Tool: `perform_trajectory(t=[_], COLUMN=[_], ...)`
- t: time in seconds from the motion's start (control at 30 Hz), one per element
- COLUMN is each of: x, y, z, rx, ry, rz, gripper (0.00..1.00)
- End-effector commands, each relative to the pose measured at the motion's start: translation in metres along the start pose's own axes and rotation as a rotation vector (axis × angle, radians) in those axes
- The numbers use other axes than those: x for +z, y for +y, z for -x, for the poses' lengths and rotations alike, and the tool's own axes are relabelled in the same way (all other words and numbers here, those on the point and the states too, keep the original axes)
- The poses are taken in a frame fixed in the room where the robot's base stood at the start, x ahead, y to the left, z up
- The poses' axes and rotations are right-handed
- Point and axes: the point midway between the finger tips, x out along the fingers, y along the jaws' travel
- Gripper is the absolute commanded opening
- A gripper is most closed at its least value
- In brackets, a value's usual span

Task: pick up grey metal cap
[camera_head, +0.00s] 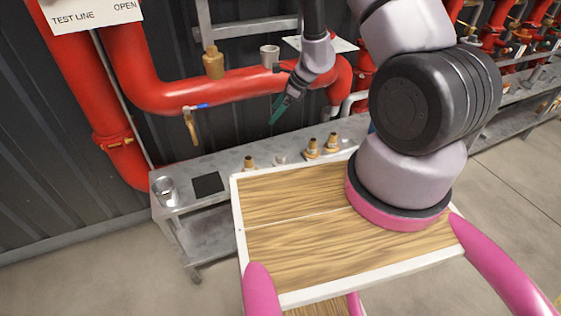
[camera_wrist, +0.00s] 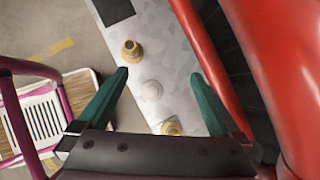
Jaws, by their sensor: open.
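Another grey cylindrical piece (camera_head: 269,55) sits on top of the red pipe.
The bench (camera_head: 215,161) also bears a metal cup (camera_head: 165,188) and a black square (camera_head: 207,185).

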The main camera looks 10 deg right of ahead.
Motion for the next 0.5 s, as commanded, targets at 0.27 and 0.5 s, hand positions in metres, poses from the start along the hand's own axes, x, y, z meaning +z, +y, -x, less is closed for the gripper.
perform_trajectory(t=[0.27,0.5], x=[-0.094,-0.114], y=[0.015,0.018], z=[-0.067,-0.092], rx=[-0.039,-0.051], ry=[0.147,0.175], rz=[-0.204,-0.235], gripper=[1.00,1.00])
